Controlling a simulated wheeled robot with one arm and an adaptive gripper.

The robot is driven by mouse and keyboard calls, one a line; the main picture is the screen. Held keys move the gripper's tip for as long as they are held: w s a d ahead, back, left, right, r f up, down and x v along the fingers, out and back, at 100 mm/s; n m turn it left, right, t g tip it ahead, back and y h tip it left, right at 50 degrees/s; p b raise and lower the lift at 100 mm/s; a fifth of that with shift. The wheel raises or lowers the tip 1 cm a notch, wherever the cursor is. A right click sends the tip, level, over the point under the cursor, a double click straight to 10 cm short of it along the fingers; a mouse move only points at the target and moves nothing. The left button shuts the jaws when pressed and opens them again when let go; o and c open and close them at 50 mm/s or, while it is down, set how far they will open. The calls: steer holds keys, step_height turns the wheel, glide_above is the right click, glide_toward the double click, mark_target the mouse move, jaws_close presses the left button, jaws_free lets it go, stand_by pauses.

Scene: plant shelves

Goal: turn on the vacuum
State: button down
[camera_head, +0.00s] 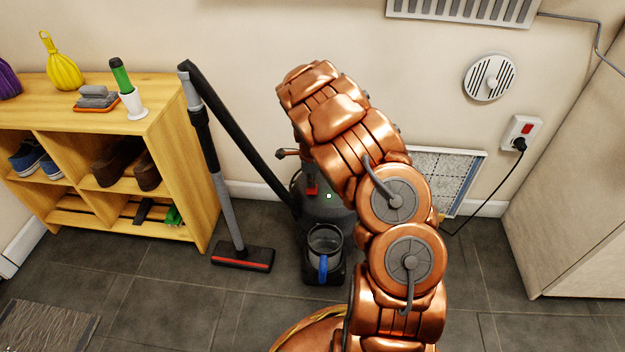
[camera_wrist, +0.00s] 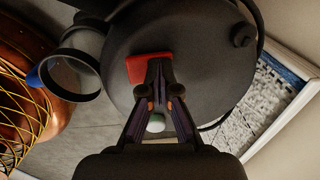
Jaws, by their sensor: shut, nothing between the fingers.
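The vacuum (camera_head: 338,214) is a dark grey canister on the floor by the wall, partly hidden behind my arm. In the wrist view, the round vacuum top (camera_wrist: 205,65) fills the middle. My gripper (camera_wrist: 160,68) is shut and empty, its tips overlapping the red switch (camera_wrist: 140,66). I cannot tell whether they press it. My fingers are not clearly visible in the head view.
The vacuum's hose (camera_head: 240,135) and floor head (camera_head: 243,258) stand left of it. A wooden shelf (camera_head: 190,160) with shoes is further left. A plugged cord (camera_head: 500,190) hangs right, near a framed filter panel (camera_head: 462,185) and a cabinet (camera_head: 565,190).

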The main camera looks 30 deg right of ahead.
mark_target(311, 191)
steer(key=shift+s+a+r, duration=0.1)
steer(key=shift+s+a, duration=0.35)
steer(key=shift+s, duration=0.15)
steer(key=shift+p, duration=0.3)
step_height(311, 191, up, 14)
steer(key=s+a+p, duration=0.1)
steer(key=p, duration=0.3)
steer(key=shift+s+p, duration=0.3)
steer(key=shift+a, duration=0.1)
steer(key=shift+w+d+b, duration=0.35)
steer(key=shift+w+b, duration=0.1)
steer(key=f+b, duration=0.1)
steer(key=f, duration=0.3)
steer(key=w+f+b, duration=0.1)
steer(key=f, duration=0.4)
steer(key=d+f+b, duration=0.1)
steer(key=f+b, duration=0.1)
steer(key=f, duration=0.2)
steer(key=shift+w+d+f, duration=0.1)
steer(key=shift+w+f, duration=0.15)
steer(key=shift+f, duration=0.15)
